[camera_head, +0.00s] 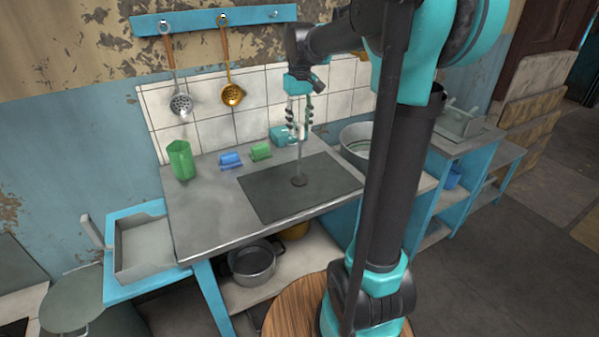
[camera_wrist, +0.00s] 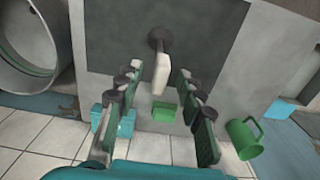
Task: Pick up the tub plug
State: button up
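The tub plug has a dark round base (camera_head: 299,180) on the dark panel of the counter, with a thin stem rising from it. In the wrist view its pale handle (camera_wrist: 162,75) points up toward the camera. My gripper (camera_head: 298,135) is above the counter, pointing down over the plug. In the wrist view my gripper (camera_wrist: 160,78) is open, with one finger on each side of the handle. Gaps show between the handle and both fingers, and I see no clear contact. The exact height of the fingertips along the handle is hard to tell.
A metal basin (camera_head: 356,143) is to the right. The dark panel (camera_head: 265,195) is otherwise clear.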

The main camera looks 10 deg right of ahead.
jog(key=shift+f, duration=1.55)
grip_shut()
